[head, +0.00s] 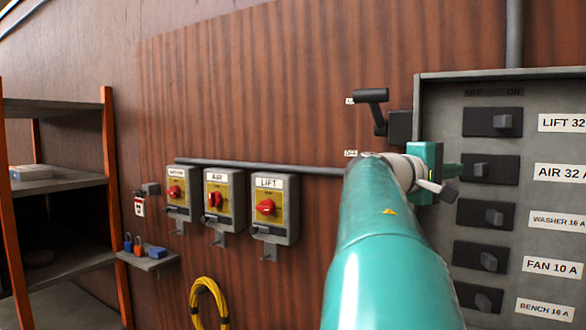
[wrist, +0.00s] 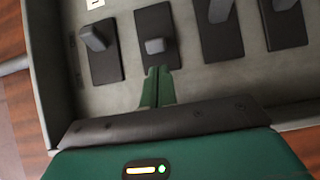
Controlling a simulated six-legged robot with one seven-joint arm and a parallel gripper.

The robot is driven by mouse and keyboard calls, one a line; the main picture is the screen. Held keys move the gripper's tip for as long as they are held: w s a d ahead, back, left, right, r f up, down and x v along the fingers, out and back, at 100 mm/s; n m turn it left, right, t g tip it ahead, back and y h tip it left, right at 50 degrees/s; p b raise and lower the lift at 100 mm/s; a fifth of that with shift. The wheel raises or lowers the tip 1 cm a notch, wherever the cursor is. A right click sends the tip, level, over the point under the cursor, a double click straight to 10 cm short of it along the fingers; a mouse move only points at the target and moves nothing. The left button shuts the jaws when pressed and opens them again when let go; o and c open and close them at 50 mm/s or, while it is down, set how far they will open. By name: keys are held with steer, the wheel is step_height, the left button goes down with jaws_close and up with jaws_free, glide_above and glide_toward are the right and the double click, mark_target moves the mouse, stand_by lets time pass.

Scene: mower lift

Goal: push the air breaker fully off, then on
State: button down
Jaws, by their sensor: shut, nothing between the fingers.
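The air breaker (head: 503,172) is the second black plate down in the grey panel, labelled AIR 32 A. Its grey lever (head: 481,170) sits further left, toward the OFF side, than the levers above and below it. My gripper (head: 455,171) is shut and empty, its tips just left of that lever. In the wrist view, the shut green fingertips (wrist: 158,72) lie over the lower part of the air breaker's plate, just below its lever (wrist: 156,46). I cannot tell whether they touch the lever.
The lift breaker (head: 503,122) is above, the washer breaker (head: 495,216) below, both close. The fan breaker (head: 489,261) and bench breaker (head: 484,302) are lower. A black wall lever (head: 372,97) stands left of the panel (head: 440,90). Switch boxes (head: 224,198) hang further left.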

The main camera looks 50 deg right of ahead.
mark_target(481, 169)
steer(key=shift+x, duration=1.2)
steer(key=shift+s+a+n+t, duration=0.1)
steer(key=shift+s+n+t, duration=0.25)
steer(key=shift+t, duration=0.25)
